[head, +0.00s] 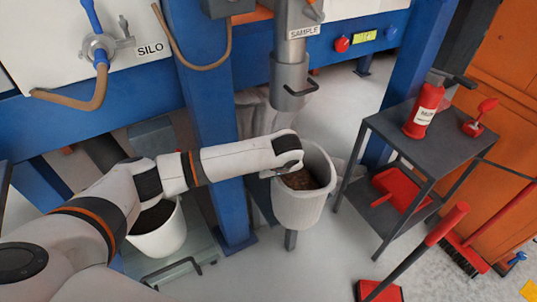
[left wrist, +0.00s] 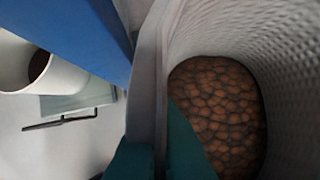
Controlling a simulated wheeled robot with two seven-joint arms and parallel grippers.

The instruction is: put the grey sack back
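The grey sack (head: 300,208) is a pale, open-topped woven container with brown lumpy contents, in the middle of the head view below the sample spout. A grey post shows beneath it; whether it rests on that post is unclear. My left arm reaches across to its rim, and the hand hides part of the opening. In the left wrist view, the teal fingers of my left gripper (left wrist: 158,160) lie close on either side of the sack's wall (left wrist: 290,80) and appear shut on it. My right gripper is not in view.
A white bucket (head: 160,240) with dark contents stands on a platform at left. A blue post (head: 212,120) rises between bucket and sack. The sample spout (head: 290,80) hangs above.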

